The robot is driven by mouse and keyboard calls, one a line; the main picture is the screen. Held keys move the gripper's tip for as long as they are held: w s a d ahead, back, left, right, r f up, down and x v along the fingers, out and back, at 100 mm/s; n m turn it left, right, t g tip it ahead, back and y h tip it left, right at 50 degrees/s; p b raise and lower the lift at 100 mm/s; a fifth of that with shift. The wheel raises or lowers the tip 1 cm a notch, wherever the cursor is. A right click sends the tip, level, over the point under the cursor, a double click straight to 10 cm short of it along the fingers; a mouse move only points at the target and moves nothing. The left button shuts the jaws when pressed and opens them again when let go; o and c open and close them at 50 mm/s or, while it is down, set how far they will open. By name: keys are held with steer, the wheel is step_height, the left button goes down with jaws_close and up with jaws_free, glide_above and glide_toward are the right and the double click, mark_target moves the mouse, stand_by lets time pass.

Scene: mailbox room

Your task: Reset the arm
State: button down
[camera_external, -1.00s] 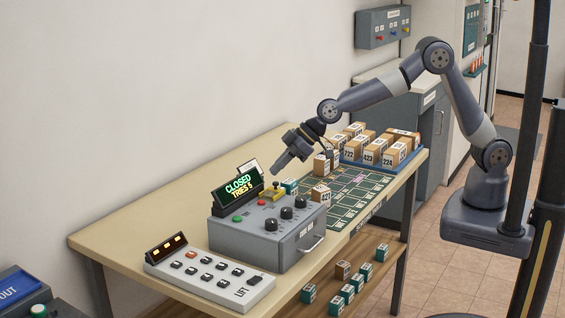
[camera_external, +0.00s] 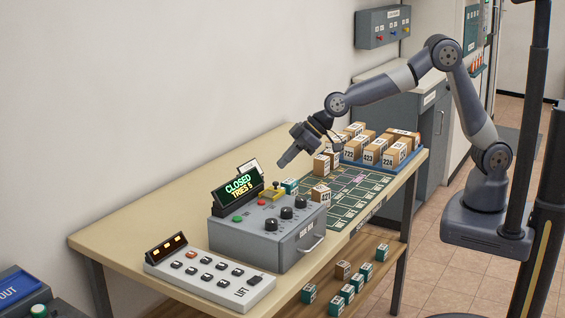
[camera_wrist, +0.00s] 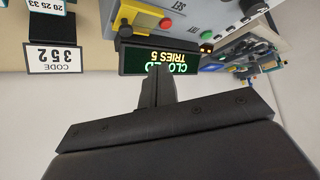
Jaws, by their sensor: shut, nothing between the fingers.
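My gripper (camera_external: 284,162) is shut and empty. It hangs in the air above the table, behind and a little right of the grey control box (camera_external: 255,247). My arm reaches in from its base at the right. In the wrist view my shut fingers (camera_wrist: 158,75) point toward the box's display (camera_wrist: 170,58), which appears upside down. The display in the outside view (camera_external: 238,187) reads "CLOSED TRIES 5". No object is between the fingers.
A keypad panel (camera_external: 210,277) stands left of the box. Numbered boxes (camera_external: 372,157) and a green grid mat (camera_external: 352,196) lie to the right. A card (camera_wrist: 57,60) reads "CODE 352". Small green cubes sit on the lower shelf (camera_external: 330,272). The far left tabletop is bare.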

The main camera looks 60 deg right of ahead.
steer(key=x, duration=0.4)
steer(key=shift+w+d+f, duration=0.1)
steer(key=shift+d+f, duration=0.1)
steer(key=shift+d, duration=0.1)
steer(key=s+d+r+b, duration=0.2)
steer(key=d+r+b, duration=0.25)
steer(key=d, duration=0.25)
steer(key=a+f+p, duration=0.1)
steer(key=a+p, duration=0.1)
steer(key=w+a+f+p, duration=0.1)
steer(key=a, duration=0.2)
steer(key=a+f+p, duration=0.1)
steer(key=a+p, duration=0.1)
steer(key=shift+w+a+f+p, duration=0.25)
steer(key=shift+w+p, duration=0.05)
steer(key=s+r+m+g+h+p, duration=0.1)
steer(key=s+r+m+h+p, duration=0.2)
steer(key=r, duration=0.5)
steer(key=s+r+m+g+h+p, duration=0.1)
steer(key=s+r+m+p, duration=0.4)
steer(key=r, duration=0.3)
steer(key=w+f+b, duration=0.3)
steer(key=f, duration=0.2)
steer(key=shift+a+m, duration=0.15)
steer(key=shift+m, duration=0.15)
